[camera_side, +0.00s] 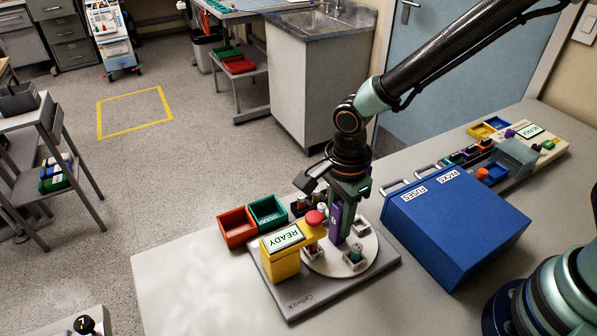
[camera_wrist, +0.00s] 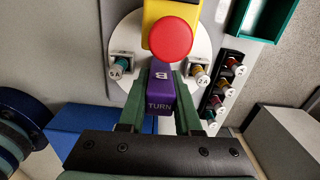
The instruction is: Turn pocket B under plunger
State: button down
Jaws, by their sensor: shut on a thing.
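The purple turn handle marked TURN and B (camera_wrist: 161,92) stands on the white round turntable (camera_side: 325,264). My gripper (camera_wrist: 160,82) is shut on the handle, one green finger on each side. In the side view my gripper (camera_side: 341,203) comes down on the purple handle (camera_side: 336,226) from above. The red plunger (camera_wrist: 171,38) sits on the yellow pump head (camera_wrist: 155,10), just beyond the handle. Pockets on the turntable hold a green-banded vial (camera_wrist: 122,66) at left and an orange-banded vial (camera_wrist: 199,78) at right. Which pocket lies under the plunger is hidden.
A red bin (camera_side: 237,228) and a green bin (camera_side: 268,212) stand behind the station. A black rack (camera_wrist: 224,88) holds several vials. A large blue box (camera_side: 455,225) stands close on the right. The table's front left is clear.

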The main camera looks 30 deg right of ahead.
dwell(0.5)
jog(key=c, duration=0.9)
grip_release()
jog(key=shift+r, duration=0.15)
notch_tip(320, 180, up, 12)
jog(key=shift+f, duration=0.1)
jog(key=s+d+r+n+t, duration=0.1)
jog(key=d+r+n+t, duration=0.1)
jog(key=d+n, duration=0.4)
jog(key=s+d+r+n+t, duration=0.1)
jog(key=d+r+n, duration=0.1)
jog(key=d+n, duration=0.3)
jog(key=s+d+r+n+t, duration=0.2)
jog(key=d+r+n, duration=0.1)
jog(key=d+n, duration=0.3)
jog(key=shift+d+n+t, duration=0.3)
jog(key=shift+d, duration=0.5)
